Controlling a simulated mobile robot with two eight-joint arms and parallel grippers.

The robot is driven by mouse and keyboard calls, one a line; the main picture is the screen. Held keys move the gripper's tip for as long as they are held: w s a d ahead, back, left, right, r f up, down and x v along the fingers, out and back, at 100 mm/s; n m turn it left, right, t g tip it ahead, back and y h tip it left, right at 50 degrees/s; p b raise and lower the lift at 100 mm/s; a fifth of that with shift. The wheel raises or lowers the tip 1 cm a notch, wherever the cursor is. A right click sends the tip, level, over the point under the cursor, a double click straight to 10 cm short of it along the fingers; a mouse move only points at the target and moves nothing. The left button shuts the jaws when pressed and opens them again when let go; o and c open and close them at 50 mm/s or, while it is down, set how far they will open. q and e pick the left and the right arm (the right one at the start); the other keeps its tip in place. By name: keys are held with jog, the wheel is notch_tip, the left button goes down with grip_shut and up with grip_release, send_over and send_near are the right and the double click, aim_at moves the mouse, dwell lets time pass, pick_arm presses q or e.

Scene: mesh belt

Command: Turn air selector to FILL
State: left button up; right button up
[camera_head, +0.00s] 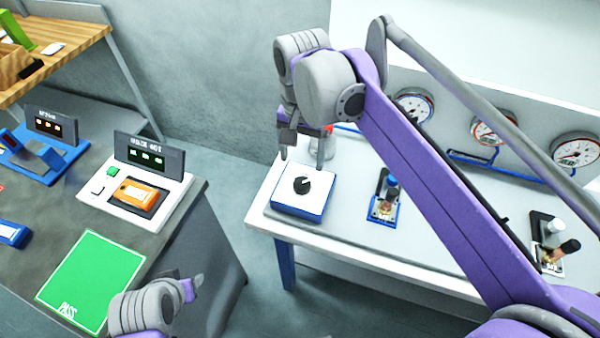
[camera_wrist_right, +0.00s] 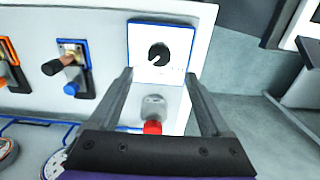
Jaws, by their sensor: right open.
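The air selector is a black round knob (camera_head: 302,185) on a white square plate with blue sides (camera_head: 298,205), at the near left corner of the white bench. The knob also shows in the right wrist view (camera_wrist_right: 159,54), with a small pale mark on it; I cannot read any FILL lettering. My right gripper (camera_head: 304,156) is open and empty, its fingers pointing down just behind and above the knob, apart from it. In the right wrist view the fingertips (camera_wrist_right: 158,76) are spread on either side below the knob. My left gripper (camera_head: 190,287) is low in the head view, far from the selector, its jaws unclear.
A grey fitting with a red part (camera_wrist_right: 153,126) stands close behind the selector, between my fingers in the wrist view. A blue-based valve (camera_head: 384,200) and another valve (camera_head: 549,250) are further right. Gauges (camera_head: 414,105) line the back. A dark table (camera_head: 190,232) stands left across a gap.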

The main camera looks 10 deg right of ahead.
aim_at(302, 182)
notch_tip(302, 182, down, 8)
jog(key=shift+s+f, duration=0.15)
jog(key=shift+f, duration=0.1)
grip_shut()
dwell(0.5)
